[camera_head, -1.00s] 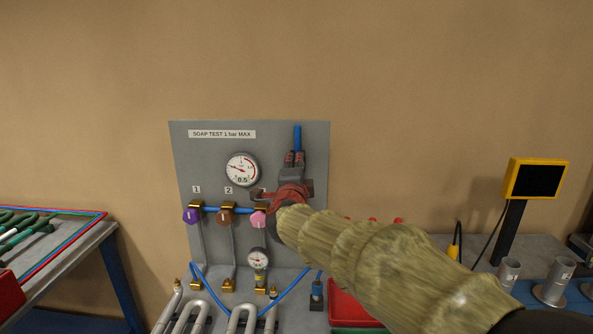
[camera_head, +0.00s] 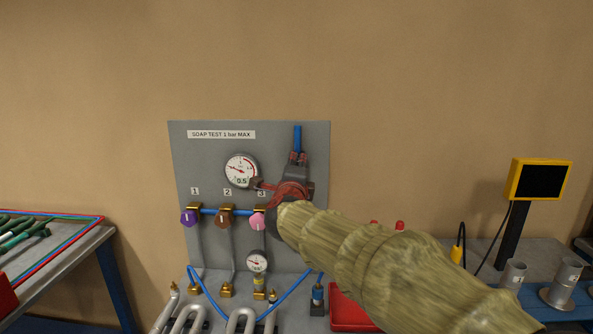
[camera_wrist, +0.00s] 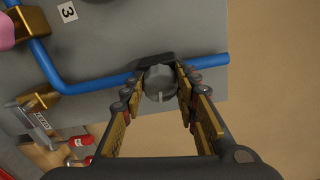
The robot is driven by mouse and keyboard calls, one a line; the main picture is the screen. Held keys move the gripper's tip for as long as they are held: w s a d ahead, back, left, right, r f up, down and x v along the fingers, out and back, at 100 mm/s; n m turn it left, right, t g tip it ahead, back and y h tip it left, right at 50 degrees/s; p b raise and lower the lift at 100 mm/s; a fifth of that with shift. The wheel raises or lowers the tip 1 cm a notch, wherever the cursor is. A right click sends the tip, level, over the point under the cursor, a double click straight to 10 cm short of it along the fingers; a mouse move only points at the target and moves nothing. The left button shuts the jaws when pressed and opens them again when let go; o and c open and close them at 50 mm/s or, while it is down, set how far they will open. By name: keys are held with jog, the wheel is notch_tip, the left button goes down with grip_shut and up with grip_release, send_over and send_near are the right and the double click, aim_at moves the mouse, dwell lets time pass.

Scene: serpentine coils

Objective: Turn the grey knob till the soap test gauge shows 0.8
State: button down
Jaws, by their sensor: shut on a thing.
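The grey knob (camera_wrist: 158,82) sits between my gripper's fingertips in the wrist view, with a pale mark on its face. My gripper (camera_wrist: 160,76) is shut on the knob, one finger on each side. In the head view my gripper (camera_head: 290,190) and arm cover the knob at the right of the grey panel (camera_head: 205,160). The soap test gauge (camera_head: 241,170) is a round white dial with a red arc, below the label "SOAP TEST 1 bar MAX" (camera_head: 221,134). Its number reads 0.5. The needle points to the upper left.
Purple (camera_head: 190,217), brown (camera_head: 222,217) and pink (camera_head: 258,221) valve knobs line the panel on a blue pipe. A smaller gauge (camera_head: 257,261) is below. A red tray (camera_head: 345,315) and yellow-framed screen (camera_head: 540,180) stand right; a side table (camera_head: 75,262) stands left.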

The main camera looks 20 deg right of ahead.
jog(key=shift+m, duration=1.2)
jog(key=shift+m, duration=1.6)
jog(key=m, duration=0.3)
jog(key=c, duration=1.3)
grip_release()
